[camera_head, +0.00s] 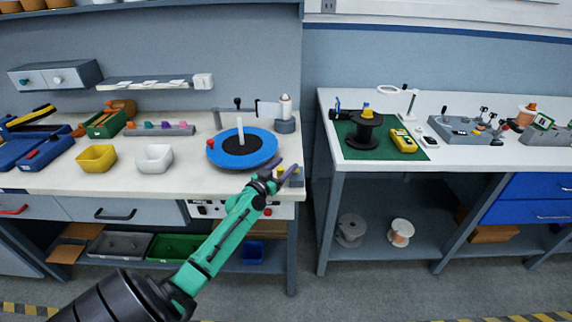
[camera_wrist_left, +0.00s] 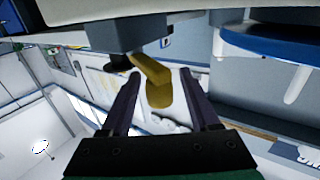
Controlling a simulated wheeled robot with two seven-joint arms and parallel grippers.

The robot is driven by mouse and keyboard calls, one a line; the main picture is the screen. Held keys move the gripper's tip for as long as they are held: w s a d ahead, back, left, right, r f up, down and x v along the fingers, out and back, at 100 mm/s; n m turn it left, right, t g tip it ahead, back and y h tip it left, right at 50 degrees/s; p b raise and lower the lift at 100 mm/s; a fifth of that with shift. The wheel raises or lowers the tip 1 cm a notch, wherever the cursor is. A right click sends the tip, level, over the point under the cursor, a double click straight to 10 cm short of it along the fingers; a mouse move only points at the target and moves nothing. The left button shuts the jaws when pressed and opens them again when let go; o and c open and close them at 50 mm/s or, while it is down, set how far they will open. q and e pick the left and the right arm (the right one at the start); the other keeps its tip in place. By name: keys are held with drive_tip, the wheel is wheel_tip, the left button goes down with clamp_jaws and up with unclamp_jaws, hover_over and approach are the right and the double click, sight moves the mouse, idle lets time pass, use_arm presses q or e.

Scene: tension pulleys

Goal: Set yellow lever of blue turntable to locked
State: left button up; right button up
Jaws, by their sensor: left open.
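The blue turntable (camera_head: 262,147) sits near the front edge of the left bench, with a dark centre and an upright white piece. Its blue rim (camera_wrist_left: 270,42) shows at upper right in the left wrist view. The yellow lever (camera_wrist_left: 158,92) hangs from a dark mount in the left wrist view. My left gripper (camera_head: 291,169) is at the bench's front right corner, beside the turntable. In the left wrist view, the open purple fingers (camera_wrist_left: 163,78) stand on either side of the lever, with gaps visible. In the head view the gripper mostly hides the lever. My right gripper is not in view.
A yellow bin (camera_head: 97,158) and a white bin (camera_head: 154,158) stand left of the turntable. A grey post with a white top (camera_head: 285,108) stands behind it. A gap separates this bench from the right bench, which carries a black spool (camera_head: 364,133) on a green mat.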

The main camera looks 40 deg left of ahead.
use_arm(q)
drive_tip(key=shift+w, duration=0.5)
clamp_jaws()
idle(1.1)
